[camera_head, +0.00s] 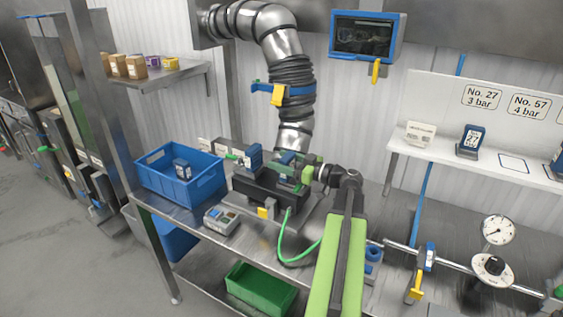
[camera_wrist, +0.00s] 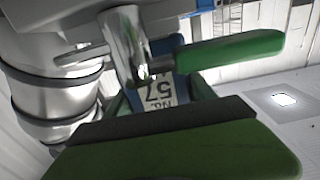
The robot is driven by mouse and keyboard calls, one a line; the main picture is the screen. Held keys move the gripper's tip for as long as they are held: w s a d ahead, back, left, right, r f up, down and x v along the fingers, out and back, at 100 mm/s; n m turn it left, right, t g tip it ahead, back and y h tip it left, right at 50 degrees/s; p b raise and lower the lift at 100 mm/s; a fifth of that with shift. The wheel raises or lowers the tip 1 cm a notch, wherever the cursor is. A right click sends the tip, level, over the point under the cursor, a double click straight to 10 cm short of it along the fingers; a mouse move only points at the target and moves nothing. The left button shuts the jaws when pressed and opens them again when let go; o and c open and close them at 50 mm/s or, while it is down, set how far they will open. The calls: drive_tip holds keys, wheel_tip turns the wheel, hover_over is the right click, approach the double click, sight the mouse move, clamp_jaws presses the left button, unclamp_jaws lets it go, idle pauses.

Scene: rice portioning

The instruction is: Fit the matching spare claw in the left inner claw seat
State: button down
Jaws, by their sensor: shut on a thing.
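My gripper (camera_head: 299,168) is at the right side of the black machine block (camera_head: 268,190) on the steel bench. In the wrist view its green jaws (camera_wrist: 168,98) are shut on a blue claw. The held claw (camera_wrist: 157,92) carries a white label reading No. 57, upside down in that view. Its lower part is hidden behind the near jaw. Another blue claw-like block (camera_head: 254,156) with a green lever stands at the left of the machine block. The left inner claw seat is hidden or too small to make out; I cannot tell whether the held claw touches it.
A blue crate (camera_head: 150,183) at the left holds a blue labelled block (camera_head: 182,169). A No. 27 block (camera_head: 470,139) stands on the white shelf (camera_head: 447,158); the outlined spot (camera_head: 514,163) beside it is empty. A ribbed steel duct (camera_head: 292,85) rises close behind the machine. A green hose (camera_head: 288,235) loops in front.

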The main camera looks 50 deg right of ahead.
drive_tip(key=shift+f, duration=0.2)
drive_tip(key=shift+c, duration=1.2)
unclamp_jaws()
drive_tip(key=shift+o, duration=0.3)
drive_tip(key=shift+o, duration=0.9)
drive_tip(key=shift+r, duration=0.1)
wheel_tip(320, 180, up, 9)
drive_tip(key=p, duration=0.8)
drive_tip(key=shift+p, duration=0.35)
